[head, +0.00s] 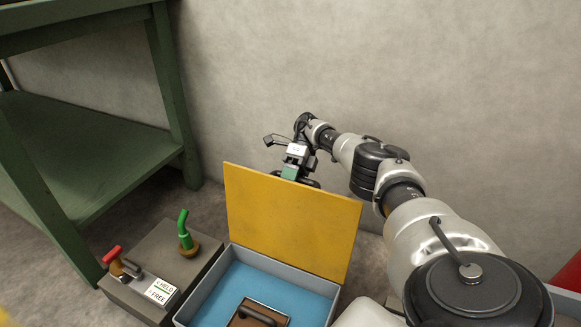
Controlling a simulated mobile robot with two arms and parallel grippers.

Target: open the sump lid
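The yellow sump lid (290,222) stands raised, close to upright, along the far edge of the grey sump box (202,290). The box's blue interior (262,285) shows in front of it. My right arm comes in from the right and passes behind the lid. My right gripper (298,172) is at the lid's top edge, on its far side. Its fingers are partly hidden by the lid, so I cannot tell whether they are open or touch it. My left gripper is not in view.
A brown block with a dark handle (258,314) sits inside the sump. Left of it, a grey housing (165,247) carries a green bent handle (184,230), a red lever (113,254) and a HELD/FREE label (152,291). A green bench (90,150) stands left; a wall (400,70) is behind.

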